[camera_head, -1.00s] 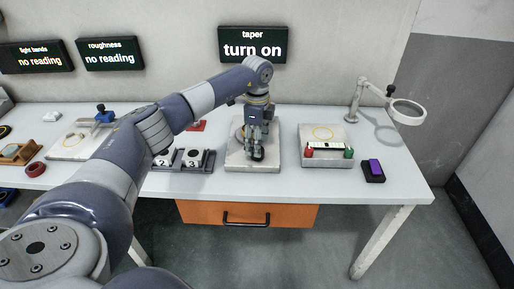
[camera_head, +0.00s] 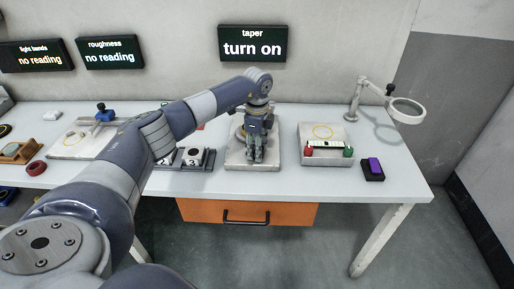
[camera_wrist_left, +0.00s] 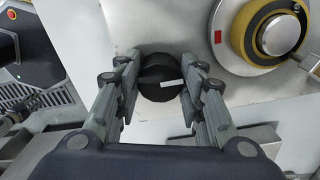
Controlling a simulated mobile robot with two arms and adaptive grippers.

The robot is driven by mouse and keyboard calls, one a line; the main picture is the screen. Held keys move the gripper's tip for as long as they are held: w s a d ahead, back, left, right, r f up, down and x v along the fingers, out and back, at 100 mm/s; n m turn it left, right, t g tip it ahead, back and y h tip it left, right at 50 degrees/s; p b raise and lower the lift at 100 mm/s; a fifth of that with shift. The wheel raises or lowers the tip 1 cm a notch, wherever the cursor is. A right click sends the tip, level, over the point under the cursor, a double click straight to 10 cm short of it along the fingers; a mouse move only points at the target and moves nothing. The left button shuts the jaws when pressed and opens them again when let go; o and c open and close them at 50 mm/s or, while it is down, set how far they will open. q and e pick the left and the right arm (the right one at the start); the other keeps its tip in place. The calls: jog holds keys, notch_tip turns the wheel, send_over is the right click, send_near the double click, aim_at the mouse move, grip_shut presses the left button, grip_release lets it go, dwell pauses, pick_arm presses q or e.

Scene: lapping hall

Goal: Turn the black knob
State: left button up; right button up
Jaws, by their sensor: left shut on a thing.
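The black knob (camera_wrist_left: 158,88) shows in the left wrist view on the front part of a metal plate (camera_wrist_left: 150,25). It is round, with a white pointer mark that points to the right and slightly up. My left gripper (camera_wrist_left: 163,85) has a finger on each side of the knob and is shut on it. In the head view my left gripper (camera_head: 257,158) reaches straight down over the light block (camera_head: 236,162) and hides the knob. The taper display (camera_head: 252,44) above reads "turn on". My right gripper is not in view.
A yellow-rimmed round part (camera_wrist_left: 270,32) with a red mark beside it sits close to my gripper. A second block (camera_head: 325,158) with red and green posts stands to the right. A magnifier (camera_head: 407,111) and a purple-topped box (camera_head: 374,170) are farther right.

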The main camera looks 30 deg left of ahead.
pick_arm(q)
jog(key=m, duration=1.3)
jog(key=shift+m, duration=0.3)
jog(key=m, duration=0.5)
jog(key=shift+b, duration=0.35)
jog(key=m, duration=0.4)
jog(key=shift+d+m+b, duration=0.1)
jog(key=shift+m+b, duration=0.25)
jog(key=shift+m, duration=0.05)
jog(key=m, duration=0.4)
jog(key=shift+m+b, duration=0.3)
jog(key=shift+b, duration=0.05)
jog(key=m, duration=0.5)
jog(key=shift+b, duration=0.4)
jog(key=m, duration=0.4)
